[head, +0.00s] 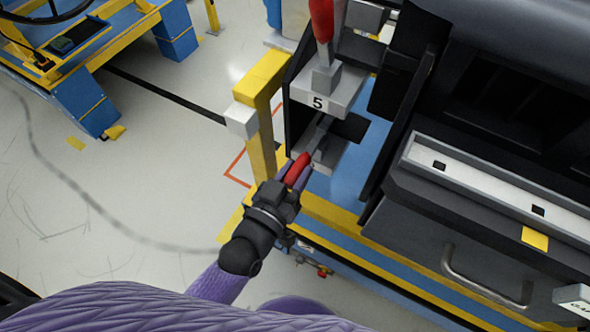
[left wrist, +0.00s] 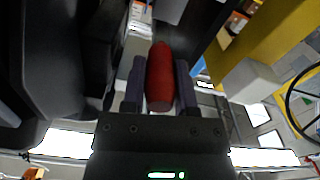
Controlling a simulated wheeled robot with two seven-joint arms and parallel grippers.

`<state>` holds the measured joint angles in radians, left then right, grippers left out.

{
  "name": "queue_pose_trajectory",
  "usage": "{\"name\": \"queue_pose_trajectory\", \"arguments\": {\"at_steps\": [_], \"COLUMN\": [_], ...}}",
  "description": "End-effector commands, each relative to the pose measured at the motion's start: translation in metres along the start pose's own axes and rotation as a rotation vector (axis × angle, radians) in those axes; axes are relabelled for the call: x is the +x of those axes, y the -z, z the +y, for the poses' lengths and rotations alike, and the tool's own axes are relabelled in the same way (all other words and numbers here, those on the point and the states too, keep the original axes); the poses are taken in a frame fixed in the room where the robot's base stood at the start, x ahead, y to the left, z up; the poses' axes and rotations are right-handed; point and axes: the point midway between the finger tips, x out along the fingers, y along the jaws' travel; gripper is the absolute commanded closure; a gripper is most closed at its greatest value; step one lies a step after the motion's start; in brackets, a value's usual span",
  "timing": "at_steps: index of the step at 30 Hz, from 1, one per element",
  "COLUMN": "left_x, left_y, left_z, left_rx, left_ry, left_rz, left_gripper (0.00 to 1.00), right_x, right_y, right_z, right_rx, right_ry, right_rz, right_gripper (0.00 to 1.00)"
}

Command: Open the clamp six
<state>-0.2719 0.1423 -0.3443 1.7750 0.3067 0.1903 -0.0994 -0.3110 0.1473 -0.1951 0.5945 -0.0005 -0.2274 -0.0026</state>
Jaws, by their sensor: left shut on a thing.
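My left gripper (head: 297,174) is shut on a red clamp handle (head: 298,169), low beside the blue and yellow frame. In the left wrist view, the red handle (left wrist: 160,77) lies between the two fingers of my left gripper (left wrist: 160,85). The handle joins a grey metal lever and a light grey clamp block (head: 327,150); its number cannot be read. Above it is another clamp marked 5 (head: 318,102), with its own red handle (head: 321,18) standing upright. My right gripper is not in view.
A yellow post (head: 262,145) with a grey block stands just left of the clamps. A black dashboard module (head: 500,90) fills the right side, with a metal bar handle (head: 480,288) below. Open floor (head: 130,200) lies to the left.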

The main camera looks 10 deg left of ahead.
Motion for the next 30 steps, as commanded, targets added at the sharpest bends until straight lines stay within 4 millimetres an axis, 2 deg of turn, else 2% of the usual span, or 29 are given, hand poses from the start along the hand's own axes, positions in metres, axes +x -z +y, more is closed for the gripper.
{"name": "queue_pose_trajectory", "arguments": {"at_steps": [12,30], "left_x": [0.0,0.0], "left_y": [0.0,-0.001], "left_z": [0.0,0.0], "left_rx": [0.0,0.0], "left_ry": [0.0,0.0], "left_rz": [-0.001,-0.002], "left_gripper": [1.0,1.0], "right_x": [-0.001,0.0], "right_y": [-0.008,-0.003], "right_z": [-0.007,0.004], "right_rx": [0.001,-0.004], "right_ry": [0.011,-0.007], "right_rz": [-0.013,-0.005], "right_gripper": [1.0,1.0]}}
